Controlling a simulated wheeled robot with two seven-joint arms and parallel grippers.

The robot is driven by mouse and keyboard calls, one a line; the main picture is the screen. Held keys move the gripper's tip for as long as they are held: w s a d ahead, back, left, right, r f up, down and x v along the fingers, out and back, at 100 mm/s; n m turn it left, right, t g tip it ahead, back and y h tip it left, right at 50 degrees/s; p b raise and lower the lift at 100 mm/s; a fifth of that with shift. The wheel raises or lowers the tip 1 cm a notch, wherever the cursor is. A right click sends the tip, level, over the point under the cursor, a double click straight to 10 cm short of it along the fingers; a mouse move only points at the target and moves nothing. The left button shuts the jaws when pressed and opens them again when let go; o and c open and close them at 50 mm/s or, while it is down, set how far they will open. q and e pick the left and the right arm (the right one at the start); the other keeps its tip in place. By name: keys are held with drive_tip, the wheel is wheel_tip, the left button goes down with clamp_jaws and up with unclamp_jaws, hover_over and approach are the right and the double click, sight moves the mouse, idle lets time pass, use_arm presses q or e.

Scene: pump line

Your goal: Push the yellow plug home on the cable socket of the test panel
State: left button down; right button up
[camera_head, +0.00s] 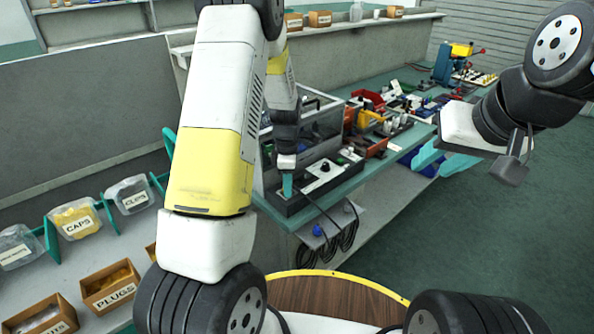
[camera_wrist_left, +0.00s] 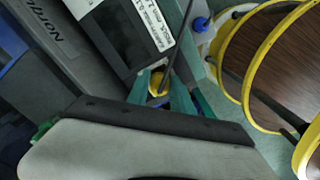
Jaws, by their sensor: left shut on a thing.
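The test panel (camera_head: 323,178) is a dark box with a pale top plate near the front edge of the teal bench. It also fills the upper left of the left wrist view (camera_wrist_left: 112,32). My left gripper (camera_head: 287,185) points down at the panel's near left end, its teal fingers close together. In the left wrist view it is shut on the yellow plug (camera_wrist_left: 157,82), beside the panel's labelled face. A dark cable (camera_wrist_left: 177,50) runs up from the plug. The socket is hidden, so I cannot tell how deep the plug sits. My right gripper (camera_head: 443,160) is open and empty, off to the right.
Black cable loops (camera_head: 340,236) and a blue knob (camera_head: 317,230) are at the bench front. A clear-walled case (camera_head: 322,115) stands behind the panel. Red and orange bins (camera_head: 370,118) crowd the bench to the right. A round wooden top (camera_head: 335,297) is below. The right floor is clear.

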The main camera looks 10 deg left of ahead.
use_arm(q)
drive_tip(key=shift+f, duration=0.1)
drive_tip(key=c, duration=1)
unclamp_jaws()
drive_tip(key=shift+c, duration=0.2)
drive_tip(key=shift+o, duration=0.8)
drive_tip(key=shift+r, duration=3.75)
clamp_jaws()
